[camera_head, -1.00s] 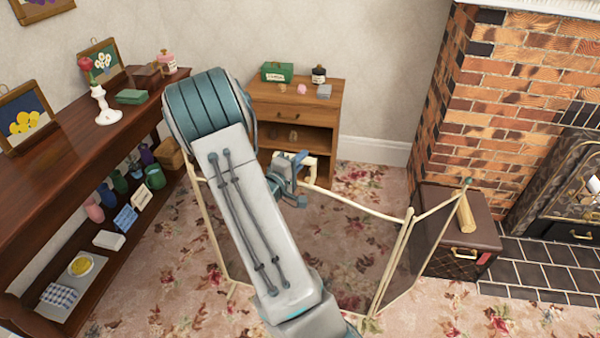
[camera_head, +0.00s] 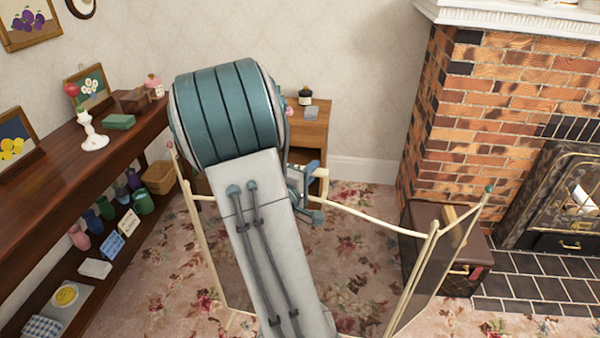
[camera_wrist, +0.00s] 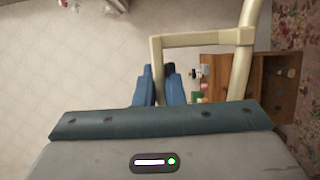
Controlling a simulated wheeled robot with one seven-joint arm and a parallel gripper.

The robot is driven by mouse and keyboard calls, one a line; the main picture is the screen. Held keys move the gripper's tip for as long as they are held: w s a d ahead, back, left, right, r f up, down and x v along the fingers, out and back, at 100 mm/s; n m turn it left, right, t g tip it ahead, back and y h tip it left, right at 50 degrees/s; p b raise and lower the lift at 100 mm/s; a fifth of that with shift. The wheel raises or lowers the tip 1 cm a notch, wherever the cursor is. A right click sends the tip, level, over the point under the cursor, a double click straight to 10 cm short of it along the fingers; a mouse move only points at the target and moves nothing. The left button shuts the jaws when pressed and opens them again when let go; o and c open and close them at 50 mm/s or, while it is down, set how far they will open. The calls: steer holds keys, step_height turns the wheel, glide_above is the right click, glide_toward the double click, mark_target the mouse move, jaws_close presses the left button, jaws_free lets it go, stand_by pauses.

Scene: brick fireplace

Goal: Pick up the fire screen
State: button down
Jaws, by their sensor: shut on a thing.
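The fire screen (camera_head: 420,265) has a cream frame with dark see-through mesh panels and small coloured tips on its end posts. In the head view it stands upright and folded out, in front of the small cabinet and the chimney. My arm hides much of its middle and left panels. My gripper (camera_head: 305,184) is at the top middle of the screen, shut on its cream handle. The wrist view shows the blue fingers of my gripper (camera_wrist: 160,85) on either side of a bar of the cream handle (camera_wrist: 200,40). The screen's lowest edge is cut off or hidden.
A long wooden sideboard (camera_head: 60,165) with vases and boxes runs along the left. A small wooden cabinet (camera_head: 312,130) stands behind my arm. A brown chest (camera_head: 425,225) is close behind the screen's right panel, beside the brick fireplace (camera_head: 490,110). Floral carpet is open between.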

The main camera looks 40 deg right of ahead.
steer(key=shift+s+d+r, duration=0.2)
steer(key=shift+s+r, duration=0.55)
steer(key=shift+s, duration=0.25)
steer(key=shift+s+b, duration=0.2)
steer(key=shift+b, duration=0.55)
steer(key=shift+s+d+r+b, duration=0.15)
steer(key=shift+s+r+b, duration=0.55)
steer(key=shift+b, duration=0.25)
